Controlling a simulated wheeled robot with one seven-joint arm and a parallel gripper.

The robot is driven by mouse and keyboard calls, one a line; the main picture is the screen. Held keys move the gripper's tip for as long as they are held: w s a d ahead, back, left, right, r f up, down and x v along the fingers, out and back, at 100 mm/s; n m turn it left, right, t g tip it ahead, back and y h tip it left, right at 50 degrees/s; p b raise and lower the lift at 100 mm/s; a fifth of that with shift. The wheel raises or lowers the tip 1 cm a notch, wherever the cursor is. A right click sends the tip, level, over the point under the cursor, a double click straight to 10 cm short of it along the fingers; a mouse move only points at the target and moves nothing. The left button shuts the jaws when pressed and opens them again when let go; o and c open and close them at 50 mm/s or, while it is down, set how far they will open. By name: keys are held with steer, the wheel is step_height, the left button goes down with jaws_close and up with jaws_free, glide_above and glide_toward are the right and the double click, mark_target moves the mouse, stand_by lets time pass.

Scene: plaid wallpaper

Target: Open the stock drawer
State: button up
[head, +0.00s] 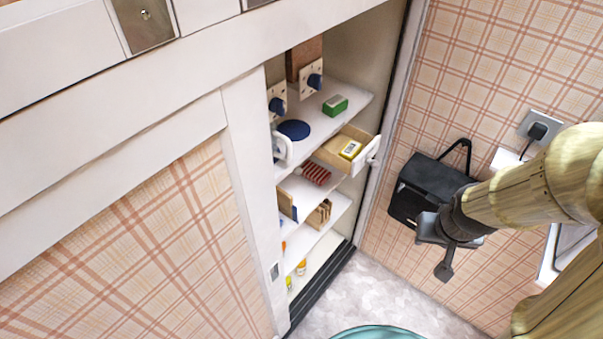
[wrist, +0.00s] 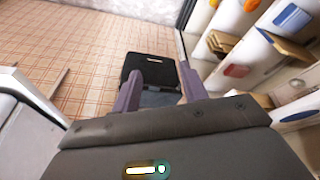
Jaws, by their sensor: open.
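The stock drawer (head: 336,152) is a small wooden box with a white front and a round white knob (head: 372,161), set on a middle shelf of the recessed cabinet. It stands partly pulled out, and a yellow packet (head: 350,149) shows inside. My gripper (head: 440,257) is to the right of the drawer and lower in the head view, apart from the knob. In the wrist view my gripper (wrist: 160,75) is open, with nothing between its fingers. I cannot pick out the drawer in the wrist view.
A black box-like bag (head: 430,178) is on the plaid wall behind my gripper; it also shows in the wrist view (wrist: 150,64). Shelves (head: 335,208) hold a green box (head: 335,105), a blue disc (head: 293,130) and a striped red item (head: 313,173). A wall socket (head: 540,125) is at right.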

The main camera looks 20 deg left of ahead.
steer(key=w+a+f+n+t+y, duration=0.4)
steer(key=w+a+f+n+y, duration=0.15)
steer(key=w+a+f, duration=0.45)
steer(key=s+a+n+t+y+b, duration=0.1)
steer(key=s+a+n+t+y, duration=0.1)
steer(key=a+y, duration=0.7)
steer(key=shift+a+r+y+b, duration=0.3)
steer(key=shift+a+y, duration=0.05)
steer(key=shift+n, duration=0.25)
steer(key=p, duration=0.5)
glide_toward(300, 173)
steer(key=x, duration=0.9)
steer(key=shift+w+a, duration=0.25)
steer(key=shift+a, duration=0.05)
